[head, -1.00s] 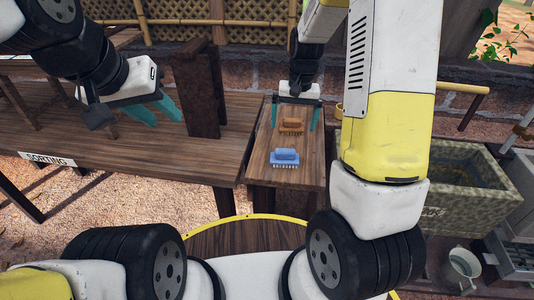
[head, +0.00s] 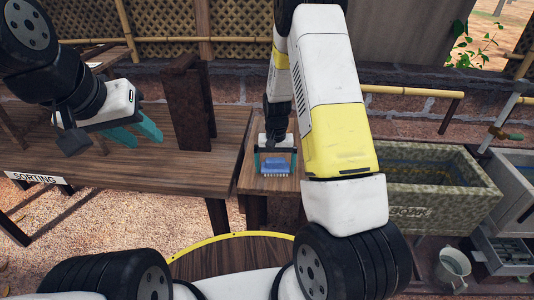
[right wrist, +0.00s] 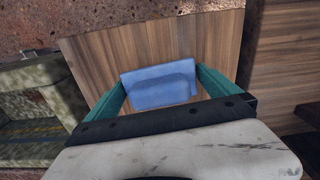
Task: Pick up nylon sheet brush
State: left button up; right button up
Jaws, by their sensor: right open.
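A blue brush (head: 275,165) with pale bristles lies on the narrow wooden table (head: 254,186) in the head view. In the right wrist view the blue brush (right wrist: 158,86) sits between the two teal fingers. My right gripper (head: 275,170) is open, with one finger on each side of the brush; I cannot tell whether either finger touches it. The brown brush seen earlier is hidden now behind my right gripper and arm. My left gripper (head: 138,137) is open and empty, over the long wooden table at the left.
A long wooden table (head: 110,185) with a "SORTING" sign (head: 35,182) stands at the left, bearing a dark upright wooden piece (head: 188,105). A stone basin (head: 435,205) is at the right. A bucket (head: 453,268) stands below it.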

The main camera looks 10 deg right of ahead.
aim_at(275, 159)
jog(key=c, duration=1.2)
jog(key=shift+o, duration=0.2)
jog(key=shift+r, duration=0.15)
jog(key=shift+r, duration=0.55)
notch_tip(275, 159, up, 2)
jog(key=shift+r, duration=0.15)
jog(key=s+a+r, duration=0.1)
jog(key=s, duration=1.5)
jog(key=shift+r, duration=0.2)
